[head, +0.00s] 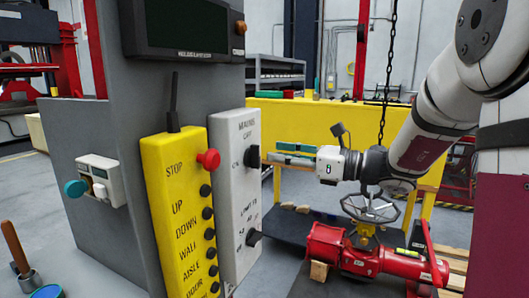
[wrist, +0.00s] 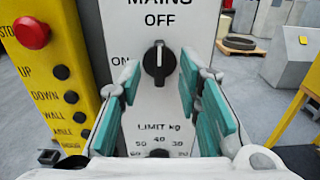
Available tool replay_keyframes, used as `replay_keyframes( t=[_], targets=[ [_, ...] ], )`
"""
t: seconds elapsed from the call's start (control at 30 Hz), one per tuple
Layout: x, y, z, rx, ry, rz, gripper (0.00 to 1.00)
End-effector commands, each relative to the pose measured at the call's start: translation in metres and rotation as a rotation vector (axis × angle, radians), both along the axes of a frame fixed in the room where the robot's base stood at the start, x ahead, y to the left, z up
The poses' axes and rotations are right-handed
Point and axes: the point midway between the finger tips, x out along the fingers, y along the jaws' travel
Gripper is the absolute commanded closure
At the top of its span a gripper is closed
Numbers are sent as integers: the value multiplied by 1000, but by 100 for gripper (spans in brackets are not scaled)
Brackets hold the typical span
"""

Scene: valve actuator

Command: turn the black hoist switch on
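The black hoist switch (wrist: 159,62) is a round knob on the front of a white box (wrist: 207,20). In the wrist view its white mark stands upright, toward the word OFF; ON is printed to its left. The switch also shows in the head view (head: 251,157), at the box's right edge. My gripper (wrist: 160,76) is open, with teal pads left and right of the switch as the wrist camera sees it. Nothing is held. In the head view my gripper (head: 268,156) points left at the switch, close to it; whether the pads touch it I cannot tell.
A second black knob (wrist: 159,153), marked LIMIT kg, sits below the switch. A yellow pendant (head: 180,215) with a red stop button (head: 208,158) and several black buttons stands left of the box. A red valve actuator (head: 365,255) with a handwheel (head: 370,207) lies below my arm.

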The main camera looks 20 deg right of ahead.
Motion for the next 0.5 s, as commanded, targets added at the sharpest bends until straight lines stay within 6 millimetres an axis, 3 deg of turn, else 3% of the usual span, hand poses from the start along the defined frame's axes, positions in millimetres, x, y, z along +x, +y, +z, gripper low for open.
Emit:
replay_keyframes(
  t=[0.2,0.5],
  targets=[
    [23,24,0,-1,-1,3,68],
    [34,34,0,-1,-1,0,68]
  ],
)
